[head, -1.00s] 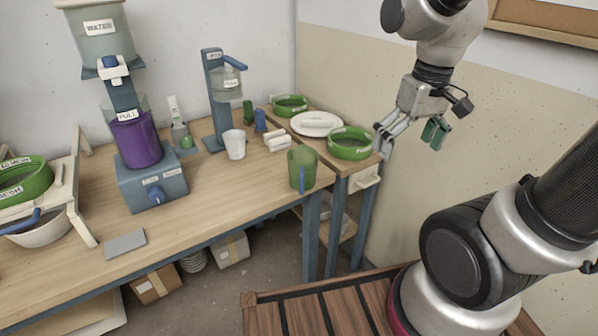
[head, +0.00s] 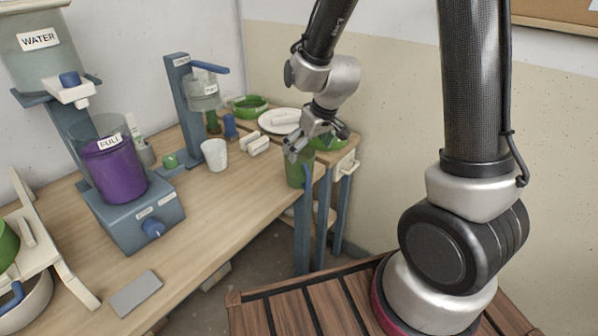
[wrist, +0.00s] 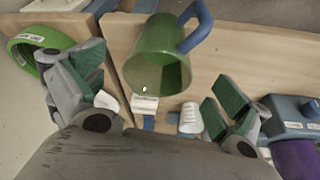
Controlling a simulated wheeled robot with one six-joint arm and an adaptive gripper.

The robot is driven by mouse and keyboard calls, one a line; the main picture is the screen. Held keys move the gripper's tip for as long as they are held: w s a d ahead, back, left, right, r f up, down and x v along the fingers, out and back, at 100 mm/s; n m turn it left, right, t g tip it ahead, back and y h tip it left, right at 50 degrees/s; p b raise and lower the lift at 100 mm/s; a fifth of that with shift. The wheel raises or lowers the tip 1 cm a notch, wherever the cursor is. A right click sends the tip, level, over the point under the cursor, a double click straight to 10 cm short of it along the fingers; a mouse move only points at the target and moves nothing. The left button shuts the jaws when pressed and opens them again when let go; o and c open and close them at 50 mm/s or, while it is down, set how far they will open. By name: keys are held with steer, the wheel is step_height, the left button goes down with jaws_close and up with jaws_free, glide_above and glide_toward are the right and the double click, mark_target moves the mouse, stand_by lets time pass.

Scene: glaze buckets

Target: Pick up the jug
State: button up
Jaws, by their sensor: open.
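The jug is a green, see-through vessel with a blue handle. In the head view the jug (head: 297,172) stands near the table's front right corner, its upper part partly hidden by my gripper (head: 308,146). In the wrist view the jug (wrist: 160,58) is ahead of my gripper (wrist: 150,95), with its mouth facing the camera and its blue handle towards the upper right. My gripper is open, with one green-padded finger on each side of the view. The jug lies between the fingers' directions, and I see no contact.
A white cup (head: 214,154), white blocks (head: 257,145) and a dispenser stand (head: 185,105) are left of the jug. A white plate (head: 277,120) and green sieve rings (head: 249,106) are behind. A purple-filled container (head: 117,170) stands further left. The table front is mostly clear.

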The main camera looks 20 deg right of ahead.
mark_target(301, 171)
steer(key=x, duration=0.7)
steer(key=shift+w+a+f, duration=0.15)
steer(key=shift+w+f, duration=0.1)
steer(key=shift+w, duration=0.15)
steer(key=shift+c, duration=0.2)
steer(key=c, duration=1.4)
steer(key=shift+r, duration=0.2)
steer(key=shift+c, duration=0.3)
